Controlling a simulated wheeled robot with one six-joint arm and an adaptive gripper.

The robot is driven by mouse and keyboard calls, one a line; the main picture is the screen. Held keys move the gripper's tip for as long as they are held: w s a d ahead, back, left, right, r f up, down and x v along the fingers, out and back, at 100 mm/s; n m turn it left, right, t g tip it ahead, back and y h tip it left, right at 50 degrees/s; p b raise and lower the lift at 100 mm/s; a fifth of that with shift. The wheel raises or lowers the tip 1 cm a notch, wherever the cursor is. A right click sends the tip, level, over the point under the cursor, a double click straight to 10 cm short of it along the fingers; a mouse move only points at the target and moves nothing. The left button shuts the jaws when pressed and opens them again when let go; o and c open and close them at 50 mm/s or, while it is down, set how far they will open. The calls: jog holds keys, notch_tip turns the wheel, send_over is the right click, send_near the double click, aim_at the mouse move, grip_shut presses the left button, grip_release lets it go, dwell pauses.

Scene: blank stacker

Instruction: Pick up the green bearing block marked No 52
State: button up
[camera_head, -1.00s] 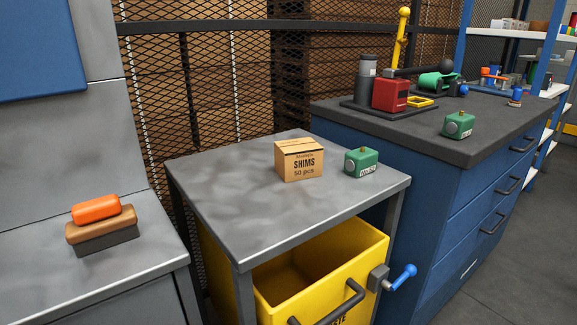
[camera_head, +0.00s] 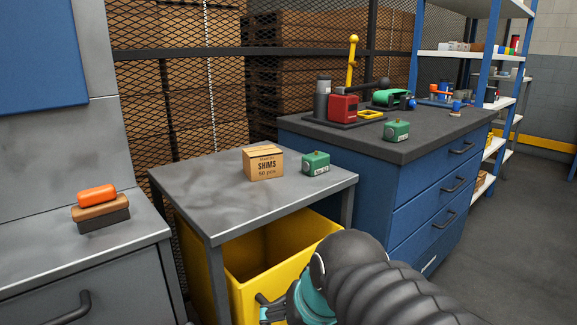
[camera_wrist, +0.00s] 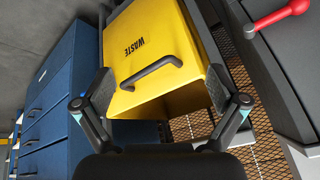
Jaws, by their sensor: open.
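One green bearing block (camera_head: 316,163) sits upright on the grey metal table, just right of a cardboard shims box. It has a pale label on its front, too small to read surely. A second green block (camera_head: 396,131) stands on the dark top of the blue cabinet; its marking is not legible either. My gripper (camera_wrist: 160,90) is open and empty in the wrist view, its fingers spread in front of the yellow waste bin. It is low, below the tabletop and well apart from both blocks. Neither block shows in the wrist view.
The shims box (camera_head: 263,164) stands close beside the nearer block. The yellow bin (camera_head: 238,299) is under the grey table (camera_head: 225,205). A red device (camera_head: 343,108) stands on the blue cabinet (camera_head: 415,205). An orange-handled brush (camera_head: 98,207) lies on the left bench. Floor at right is clear.

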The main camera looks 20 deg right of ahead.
jog(key=w+d+r+m+y, duration=0.2)
jog(key=w+r+m, duration=0.2)
jog(key=w+m, duration=0.3)
jog(key=m+t+y, duration=0.2)
jog(key=m+t, duration=0.5)
jog(key=m, duration=1.5)
send_near(322, 158)
jog(key=x, duration=1.3)
jog(key=c, duration=1.5)
jog(key=shift+r, duration=0.1)
jog(key=c, duration=0.3)
jog(key=shift+r, duration=0.1)
